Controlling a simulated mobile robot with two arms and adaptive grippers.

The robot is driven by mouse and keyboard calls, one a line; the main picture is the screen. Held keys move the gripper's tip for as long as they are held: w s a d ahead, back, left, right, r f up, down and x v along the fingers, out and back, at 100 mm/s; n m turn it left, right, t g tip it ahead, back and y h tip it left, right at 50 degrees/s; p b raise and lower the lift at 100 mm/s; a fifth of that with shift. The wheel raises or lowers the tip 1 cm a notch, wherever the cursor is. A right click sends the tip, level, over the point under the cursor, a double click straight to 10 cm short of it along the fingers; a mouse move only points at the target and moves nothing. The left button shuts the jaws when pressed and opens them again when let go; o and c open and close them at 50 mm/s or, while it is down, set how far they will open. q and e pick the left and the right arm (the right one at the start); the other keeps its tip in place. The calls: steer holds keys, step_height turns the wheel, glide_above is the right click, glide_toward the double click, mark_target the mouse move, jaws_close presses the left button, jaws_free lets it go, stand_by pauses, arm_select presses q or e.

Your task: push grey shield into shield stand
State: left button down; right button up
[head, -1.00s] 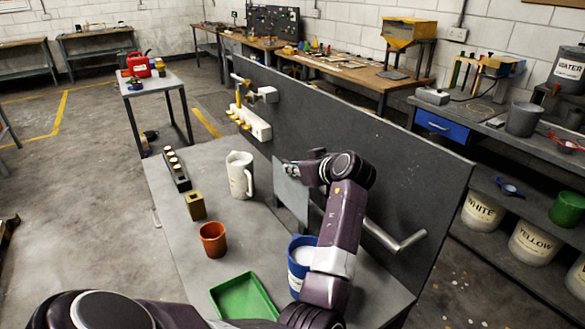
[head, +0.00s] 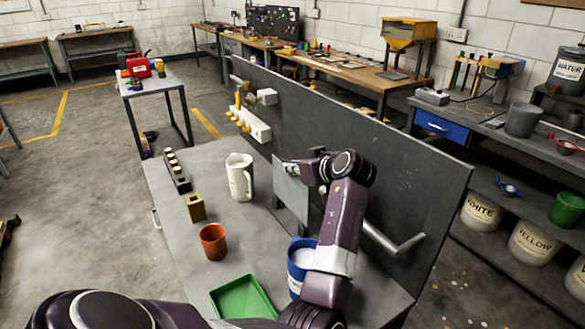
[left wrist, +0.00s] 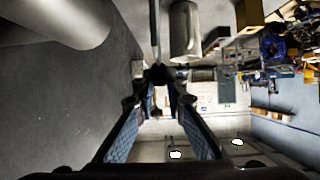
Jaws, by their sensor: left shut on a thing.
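The grey shield (head: 291,193) is a flat upright plate beside the dark upright panel, to the right of the white jug. It shows edge-on as a thin strip in the left wrist view (left wrist: 155,35). My left gripper (head: 290,168) is at the shield's upper part, its fingers closed on it. In the left wrist view, the fingertips (left wrist: 159,78) come together at a small dark part at the end of the strip. I cannot clearly make out the shield stand; the shield's lower edge is partly hidden. My right gripper is out of view.
On the bench stand the white jug (head: 240,177), an orange cup (head: 213,242), a brass block (head: 195,208), a green tray (head: 243,299) and a blue pot (head: 299,262) near my arm. The dark panel (head: 410,165) runs behind, with a grey pipe (head: 398,243) on it.

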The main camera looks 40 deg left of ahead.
arm_select(q)
steer(key=shift+r, duration=0.15)
steer(key=c, duration=1.9)
jaws_free()
steer(key=o, duration=0.3)
steer(key=shift+d, duration=0.1)
steer(key=shift+s+d+r+p, duration=0.15)
steer(key=shift+d+p, duration=0.15)
steer(key=shift+d, duration=0.25)
steer(key=shift+p+v, duration=0.85)
steer(key=shift+v, duration=1.95)
steer(key=shift+s, duration=0.1)
